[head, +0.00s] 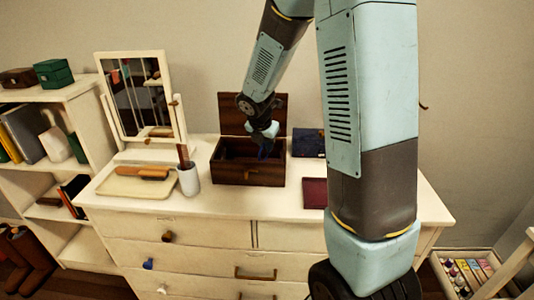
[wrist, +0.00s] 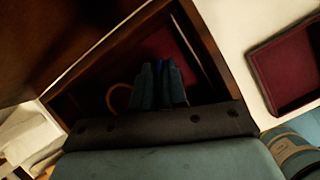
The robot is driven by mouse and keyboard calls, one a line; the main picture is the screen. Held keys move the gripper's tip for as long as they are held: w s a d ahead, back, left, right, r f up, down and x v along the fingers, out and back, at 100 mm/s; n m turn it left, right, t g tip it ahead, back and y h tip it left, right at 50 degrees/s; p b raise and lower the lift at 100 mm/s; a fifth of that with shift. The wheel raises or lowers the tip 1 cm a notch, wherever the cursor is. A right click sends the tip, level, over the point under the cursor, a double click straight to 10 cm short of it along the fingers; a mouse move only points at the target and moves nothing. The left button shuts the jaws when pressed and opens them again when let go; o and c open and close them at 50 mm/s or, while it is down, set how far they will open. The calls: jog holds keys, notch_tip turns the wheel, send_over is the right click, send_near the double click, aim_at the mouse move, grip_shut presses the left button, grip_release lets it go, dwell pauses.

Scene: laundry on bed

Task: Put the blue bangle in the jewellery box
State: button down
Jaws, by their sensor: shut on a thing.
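The dark wooden jewellery box (head: 248,176) stands open on the dresser, its lid raised at the back. My gripper (head: 264,147) is over the open box, pointing down, with its tips near the level of the rim. In the wrist view my gripper (wrist: 159,82) is shut on the blue bangle (wrist: 158,66), of which only a thin blue strip shows between the fingertips. The box's wall (wrist: 208,50) surrounds the fingers in that view. How far the bangle is above the box floor cannot be told.
A tan ring (wrist: 119,98) lies inside the box. A dark red tray (head: 314,192) and a dark blue box (head: 308,142) are to the right. A white cup (head: 189,180), a cream tray (head: 132,184) and a mirror (head: 137,95) stand left.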

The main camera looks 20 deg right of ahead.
jog(key=shift+w+f, duration=0.3)
jog(key=shift+f, duration=1.55)
jog(key=shift+f, duration=0.1)
jog(key=c, duration=1.2)
grip_release()
jog(key=shift+o, duration=0.2)
